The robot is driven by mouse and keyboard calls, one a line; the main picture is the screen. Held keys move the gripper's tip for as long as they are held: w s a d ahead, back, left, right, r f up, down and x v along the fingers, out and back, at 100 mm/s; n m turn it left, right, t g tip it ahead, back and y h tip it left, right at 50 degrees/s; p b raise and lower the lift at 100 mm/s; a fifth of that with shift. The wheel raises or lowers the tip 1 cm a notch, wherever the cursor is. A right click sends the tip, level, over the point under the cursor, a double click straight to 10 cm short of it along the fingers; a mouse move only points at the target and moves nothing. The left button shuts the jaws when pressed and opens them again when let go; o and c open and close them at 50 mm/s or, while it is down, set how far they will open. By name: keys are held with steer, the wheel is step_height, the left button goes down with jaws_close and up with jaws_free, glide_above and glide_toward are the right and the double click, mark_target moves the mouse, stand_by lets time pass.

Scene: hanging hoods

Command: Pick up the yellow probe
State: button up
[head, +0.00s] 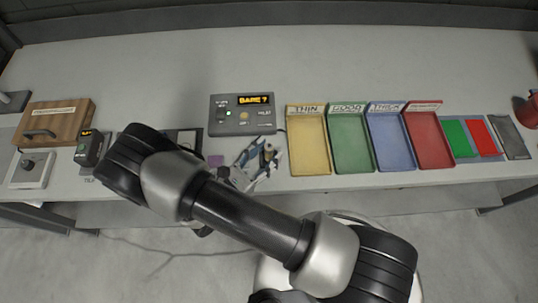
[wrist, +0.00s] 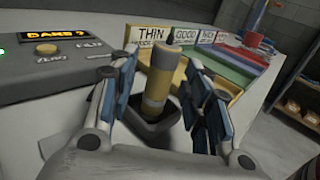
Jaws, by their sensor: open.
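The yellow probe (wrist: 158,85) stands nearly upright in a dark holder (wrist: 152,128) in the wrist view, with a dark thin tip on top. My gripper (wrist: 162,80) is open, with one blue-padded finger to the left of the probe and the other to its right. Gaps show on both sides, so the fingers do not appear to touch it. In the head view my gripper (head: 256,164) is at the table's front edge, below the grey gauge box, and largely hides the probe there.
The grey gauge box (head: 242,115) with a lit display stands just behind my gripper. The yellow THIN tray (head: 309,145) is close on the right, then green, blue and red trays. A wooden box (head: 58,122) is at far left. The table behind is clear.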

steer(key=shift+w+d, duration=0.45)
steer(key=shift+d, duration=0.05)
steer(key=shift+c, duration=0.4)
jaws_close()
